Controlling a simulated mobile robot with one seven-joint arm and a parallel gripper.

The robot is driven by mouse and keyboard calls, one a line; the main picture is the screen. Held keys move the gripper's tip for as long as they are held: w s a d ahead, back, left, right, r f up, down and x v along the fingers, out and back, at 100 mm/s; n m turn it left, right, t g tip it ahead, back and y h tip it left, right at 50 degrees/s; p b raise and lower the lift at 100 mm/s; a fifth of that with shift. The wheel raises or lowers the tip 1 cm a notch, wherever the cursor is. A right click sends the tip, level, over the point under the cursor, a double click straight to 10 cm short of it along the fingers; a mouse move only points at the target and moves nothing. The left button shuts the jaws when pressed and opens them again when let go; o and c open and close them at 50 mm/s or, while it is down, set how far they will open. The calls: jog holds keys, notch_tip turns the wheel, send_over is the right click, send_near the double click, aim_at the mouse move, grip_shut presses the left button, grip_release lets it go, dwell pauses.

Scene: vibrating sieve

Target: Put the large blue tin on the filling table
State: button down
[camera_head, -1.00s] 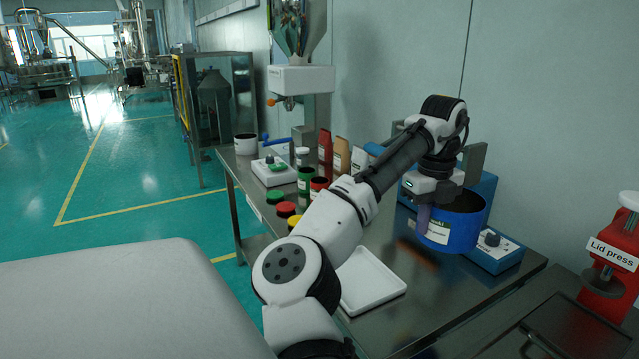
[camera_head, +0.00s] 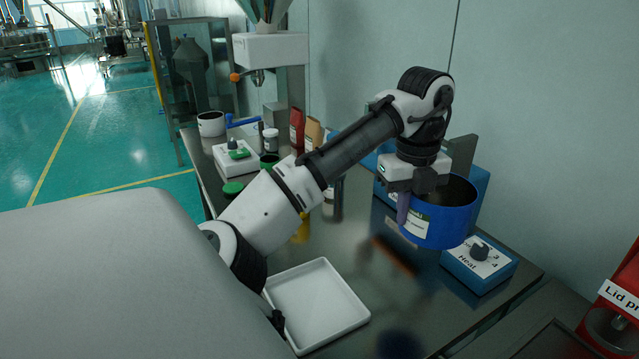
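The large blue tin (camera_head: 450,222) is an open-topped blue cylinder with a pale label, upright above the right part of the metal table (camera_head: 350,235). My gripper (camera_head: 408,200) is shut on the tin's left side near the rim, with one finger showing outside the wall. The other finger is hidden. The tin appears held clear of the tabletop, with a dark reflection below it. Which surface is the filling table is not labelled in view; a hopper-fed filler (camera_head: 270,50) stands at the table's far end.
A blue heater unit (camera_head: 480,262) stands just below and right of the tin. A white tray (camera_head: 315,303) lies at the table's near edge. Small jars, pouches and a scale (camera_head: 235,158) crowd the far end. The red lid press (camera_head: 620,300) is at right.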

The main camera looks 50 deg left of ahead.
notch_tip(320, 180, down, 20)
jog(key=shift+s+r+p, duration=0.15)
jog(key=shift+r+p, duration=0.1)
jog(key=shift+p, duration=0.55)
jog(key=shift+f, duration=0.15)
jog(key=shift+f, duration=0.1)
jog(key=c, duration=2.1)
grip_release()
jog(key=shift+f, duration=0.1)
jog(key=o, duration=0.4)
notch_tip(320, 180, up, 12)
jog(key=shift+r+b, duration=0.2)
jog(key=shift+b, duration=0.85)
